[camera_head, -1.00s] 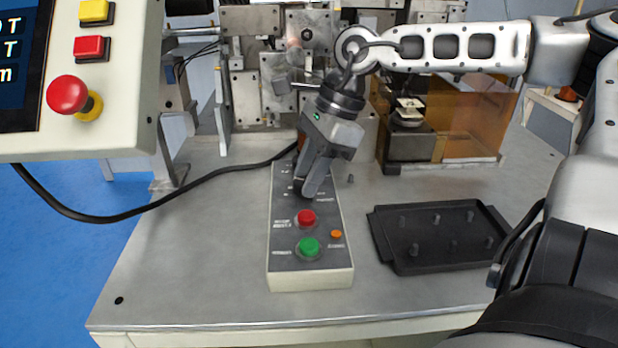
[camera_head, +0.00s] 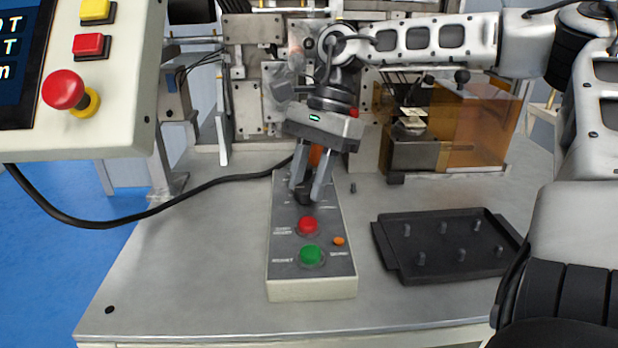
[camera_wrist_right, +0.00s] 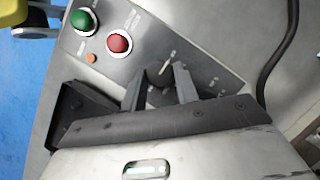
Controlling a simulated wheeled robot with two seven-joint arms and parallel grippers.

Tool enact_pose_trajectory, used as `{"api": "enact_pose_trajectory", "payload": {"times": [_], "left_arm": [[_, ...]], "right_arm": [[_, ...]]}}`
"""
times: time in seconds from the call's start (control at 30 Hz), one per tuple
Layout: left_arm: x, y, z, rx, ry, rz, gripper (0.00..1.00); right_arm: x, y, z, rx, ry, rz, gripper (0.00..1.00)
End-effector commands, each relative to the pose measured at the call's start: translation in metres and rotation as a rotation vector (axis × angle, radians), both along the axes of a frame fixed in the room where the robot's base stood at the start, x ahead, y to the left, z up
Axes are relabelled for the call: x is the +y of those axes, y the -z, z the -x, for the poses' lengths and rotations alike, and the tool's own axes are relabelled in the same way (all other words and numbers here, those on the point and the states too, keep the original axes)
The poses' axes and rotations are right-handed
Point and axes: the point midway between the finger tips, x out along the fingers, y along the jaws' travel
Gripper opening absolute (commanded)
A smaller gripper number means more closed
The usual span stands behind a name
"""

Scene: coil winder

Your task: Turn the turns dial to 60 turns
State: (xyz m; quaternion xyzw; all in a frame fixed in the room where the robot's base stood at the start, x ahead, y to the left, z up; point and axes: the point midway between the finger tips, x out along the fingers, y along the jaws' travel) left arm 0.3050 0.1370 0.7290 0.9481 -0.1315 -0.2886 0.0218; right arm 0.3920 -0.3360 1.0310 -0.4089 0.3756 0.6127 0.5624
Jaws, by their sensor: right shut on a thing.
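The control box (camera_head: 311,283) lies on the metal table with a red button (camera_head: 308,225) and a green button (camera_head: 310,254) at its near end. My right gripper (camera_head: 307,195) points down at the far part of the box panel. Its fingers are closed on the small black turns dial (camera_head: 305,197). The dial also shows between the fingertips in the right wrist view (camera_wrist_right: 158,76). The setting the dial points to is too small and too covered to read. My left gripper is in neither view.
A black tray with pegs (camera_head: 440,275) lies right of the box. The winding machine (camera_head: 262,100) stands behind, with an amber guard (camera_head: 480,130) at right. A panel with a red stop knob (camera_head: 63,90) hangs at upper left. A black cable (camera_head: 225,181) crosses the table.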

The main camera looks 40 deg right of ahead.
Motion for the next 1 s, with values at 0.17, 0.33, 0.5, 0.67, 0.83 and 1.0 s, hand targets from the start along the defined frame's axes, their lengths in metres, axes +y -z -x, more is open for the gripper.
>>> {"api": "enact_pose_trajectory", "payload": {"times": [0.17,0.33,0.5,0.67,0.83,1.0], "left_arm": [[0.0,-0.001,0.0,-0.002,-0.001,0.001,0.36],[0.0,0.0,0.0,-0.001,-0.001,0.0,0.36],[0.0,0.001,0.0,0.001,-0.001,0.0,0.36],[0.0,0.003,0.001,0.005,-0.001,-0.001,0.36],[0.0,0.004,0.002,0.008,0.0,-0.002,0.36],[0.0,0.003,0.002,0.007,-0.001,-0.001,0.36]], "right_arm": [[-0.001,0.0,0.0,-0.001,-0.001,0.003,0.07],[-0.001,0.0,0.0,0.0,0.0,0.003,0.36],[-0.001,0.0,0.0,0.0,0.0,0.003,0.52],[0.0,0.0,0.0,-0.001,0.0,0.002,0.52],[-0.005,-0.012,-0.001,-0.003,0.0,0.003,0.52],[-0.018,-0.044,-0.003,-0.006,0.004,0.003,0.52]]}}
